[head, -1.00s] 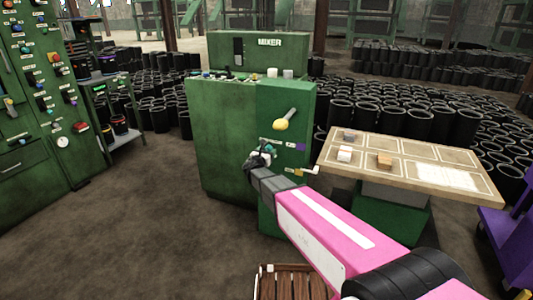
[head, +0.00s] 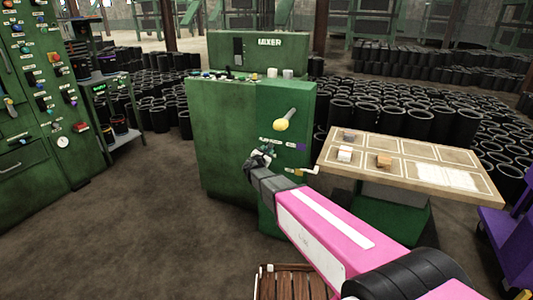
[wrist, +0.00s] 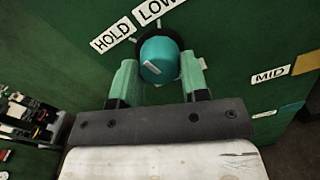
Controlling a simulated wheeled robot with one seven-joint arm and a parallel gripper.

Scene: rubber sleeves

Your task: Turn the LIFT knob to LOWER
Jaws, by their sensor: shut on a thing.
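The teal LIFT knob (wrist: 161,50) shows in the wrist view on the green mixer panel, with a short pale mark on its face. A HOLD label (wrist: 113,36) and a partly cut-off label starting with LOW (wrist: 155,9) are beside and above it. My gripper (wrist: 160,74) has one finger on each side of the knob and is shut on it. In the head view my gripper (head: 261,159) is at the front of the green mixer cabinet (head: 222,135), and the knob is mostly hidden there.
A lever with a yellow knob (head: 281,125) sticks out above my gripper, and a small crank handle (head: 308,170) is to its right. A wooden-topped table (head: 340,178) stands to the right. A MID label (wrist: 270,75) is right of the knob.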

